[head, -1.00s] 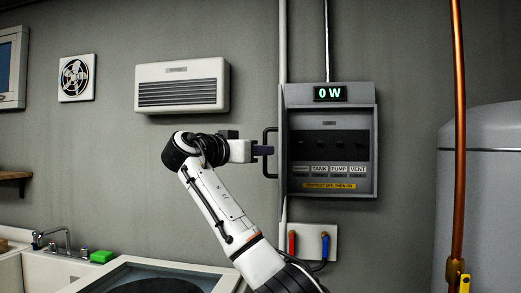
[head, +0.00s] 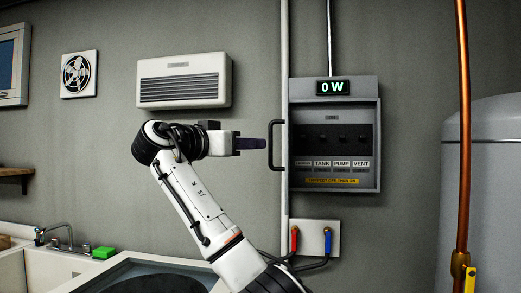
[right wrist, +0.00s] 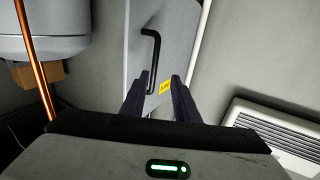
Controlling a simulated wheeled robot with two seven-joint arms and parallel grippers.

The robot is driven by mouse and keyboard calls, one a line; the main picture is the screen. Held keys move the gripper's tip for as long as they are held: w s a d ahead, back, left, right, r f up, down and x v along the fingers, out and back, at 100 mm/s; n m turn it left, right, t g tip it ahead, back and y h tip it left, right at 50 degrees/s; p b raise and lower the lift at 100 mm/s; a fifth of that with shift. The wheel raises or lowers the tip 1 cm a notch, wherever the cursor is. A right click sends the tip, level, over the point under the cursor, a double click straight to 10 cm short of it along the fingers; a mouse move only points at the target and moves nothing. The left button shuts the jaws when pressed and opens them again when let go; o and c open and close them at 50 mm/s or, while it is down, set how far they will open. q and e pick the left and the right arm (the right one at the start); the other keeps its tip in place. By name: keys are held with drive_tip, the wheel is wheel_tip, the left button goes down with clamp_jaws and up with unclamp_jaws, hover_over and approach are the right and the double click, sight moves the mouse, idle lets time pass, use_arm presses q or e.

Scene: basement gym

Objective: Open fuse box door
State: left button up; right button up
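The grey fuse box (head: 336,199) hangs on the wall, its inside with switches and labels exposed. Its door (head: 287,165) stands swung out at the left side, seen nearly edge-on. The black door handle (head: 271,160) sticks out to the left. My right gripper (head: 264,143) is just left of the handle, pointing at it. In the right wrist view, the right gripper (right wrist: 157,84) has its fingers apart and empty. The handle (right wrist: 153,62) is ahead, its lower end between the fingertips in the picture, on the door's grey face (right wrist: 137,45). My left gripper is not in view.
A heater (head: 184,80) is on the wall to the left. A white conduit (head: 285,60) runs beside the box. A socket plate with red and blue plugs (head: 314,236) is below. A copper pipe (head: 463,130) and grey tank (head: 497,190) stand right.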

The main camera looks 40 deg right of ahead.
drive_tip(key=a, duration=0.4)
drive_tip(key=shift+s, duration=0.3)
